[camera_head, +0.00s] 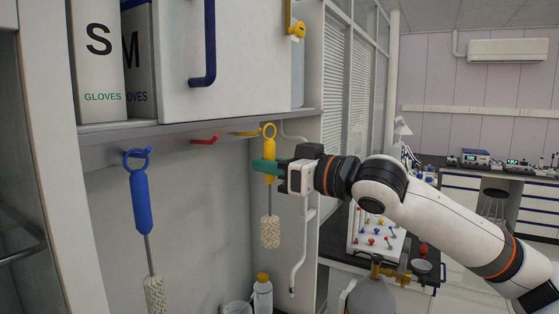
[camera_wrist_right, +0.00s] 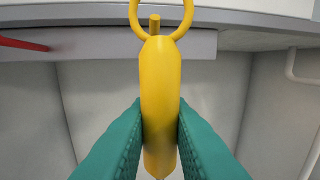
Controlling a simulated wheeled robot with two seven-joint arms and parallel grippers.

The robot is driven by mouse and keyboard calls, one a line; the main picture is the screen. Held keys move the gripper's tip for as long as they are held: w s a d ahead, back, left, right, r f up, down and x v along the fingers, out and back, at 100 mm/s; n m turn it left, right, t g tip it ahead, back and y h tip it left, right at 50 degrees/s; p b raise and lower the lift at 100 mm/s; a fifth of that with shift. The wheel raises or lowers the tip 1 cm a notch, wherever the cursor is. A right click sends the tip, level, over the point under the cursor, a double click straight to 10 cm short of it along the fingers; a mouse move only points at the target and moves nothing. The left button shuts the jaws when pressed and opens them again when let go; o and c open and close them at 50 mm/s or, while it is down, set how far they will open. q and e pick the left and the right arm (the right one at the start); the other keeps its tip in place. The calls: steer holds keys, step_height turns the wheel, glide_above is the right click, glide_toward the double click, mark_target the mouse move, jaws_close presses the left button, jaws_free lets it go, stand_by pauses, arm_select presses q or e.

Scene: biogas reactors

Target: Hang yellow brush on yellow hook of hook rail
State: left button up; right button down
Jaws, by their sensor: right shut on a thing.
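The yellow brush (camera_head: 269,170) hangs upright, its ring at the top and pale bristles below. My right gripper (camera_head: 270,167) is shut on its yellow handle, which also shows between the green fingers in the right wrist view (camera_wrist_right: 160,100). The yellow hook (camera_head: 245,133) juts from the hook rail (camera_head: 175,143), just left of the brush's ring in the head view. In the wrist view a yellow peg (camera_wrist_right: 154,22), apparently the hook's end, shows within the ring's outline. I cannot tell whether the ring is around it. My left gripper is not in view.
A blue brush (camera_head: 140,203) hangs at the rail's left; a red hook (camera_head: 205,140) is bare. A white cabinet with glove boxes (camera_head: 98,60) sits above. A white bent pipe (camera_head: 302,240) stands right of the brush. A bottle (camera_head: 263,296) is below.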

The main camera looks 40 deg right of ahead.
steer(key=shift+w+a+f+p, duration=0.2)
steer(key=shift+w+a+p, duration=0.1)
steer(key=shift+w, duration=0.4)
steer(key=shift+w+a+f+p, duration=0.2)
steer(key=shift+w+a, duration=0.15)
steer(key=shift+w, duration=0.4)
steer(key=shift+w+a+f+p, duration=0.2)
steer(key=shift+w+a, duration=0.1)
steer(key=shift+w, duration=0.4)
steer(key=c, duration=1.3)
jaws_free()
steer(key=shift+o, duration=0.2)
